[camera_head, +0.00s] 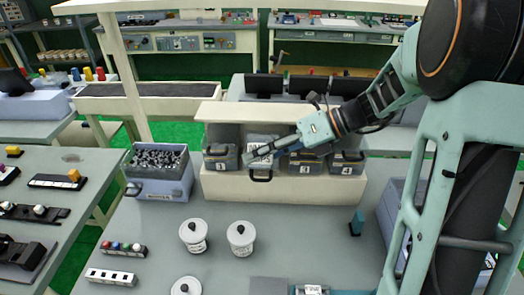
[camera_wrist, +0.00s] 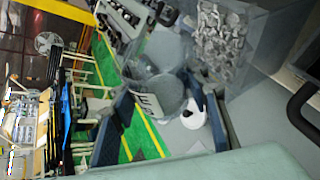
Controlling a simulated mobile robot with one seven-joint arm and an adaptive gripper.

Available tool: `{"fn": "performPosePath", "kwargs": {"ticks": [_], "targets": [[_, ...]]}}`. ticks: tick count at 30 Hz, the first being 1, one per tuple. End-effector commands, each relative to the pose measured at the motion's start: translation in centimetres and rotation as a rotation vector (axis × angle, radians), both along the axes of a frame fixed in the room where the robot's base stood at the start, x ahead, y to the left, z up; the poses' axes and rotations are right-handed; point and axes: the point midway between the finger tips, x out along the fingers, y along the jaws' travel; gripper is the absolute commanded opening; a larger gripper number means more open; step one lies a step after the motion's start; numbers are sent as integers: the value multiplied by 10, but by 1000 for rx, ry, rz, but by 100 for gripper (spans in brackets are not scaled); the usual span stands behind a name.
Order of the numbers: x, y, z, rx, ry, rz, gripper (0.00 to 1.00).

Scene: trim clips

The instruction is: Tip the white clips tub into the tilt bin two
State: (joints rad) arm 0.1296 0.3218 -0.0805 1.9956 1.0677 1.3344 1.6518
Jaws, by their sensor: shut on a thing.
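My gripper (camera_head: 252,156) is shut on a translucent tub with a printed label, in front of and above the open-topped bin two. The tub (camera_wrist: 157,92) shows between my fingertips (camera_wrist: 165,118) in the wrist view. In the head view its pale label (camera_head: 262,142) shows just behind my fingers. I cannot tell how far the tub is tilted or what is inside it. Bin two is mostly hidden by my gripper and the tub; its black handle (camera_head: 261,177) shows below. A dark handle (camera_wrist: 303,108) is close at the right of the wrist view.
Bins three (camera_head: 304,165) and four (camera_head: 347,164) stand right of bin two, another bin (camera_head: 219,158) left. A blue-grey crate (camera_head: 172,188) of clips stands further left; its clips (camera_wrist: 220,35) show in the wrist view. White lidded pots (camera_head: 194,236) stand in front.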

Motion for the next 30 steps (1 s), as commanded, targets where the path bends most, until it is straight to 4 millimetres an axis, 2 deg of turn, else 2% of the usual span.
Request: {"fn": "performPosePath", "kwargs": {"ticks": [8, 18, 30], "targets": [[0, 0, 1, 1, -23, -2, 6], [0, 0, 13, -10, -303, -2, 6], [0, 0, 26, -22, -560, -1, 6]]}}
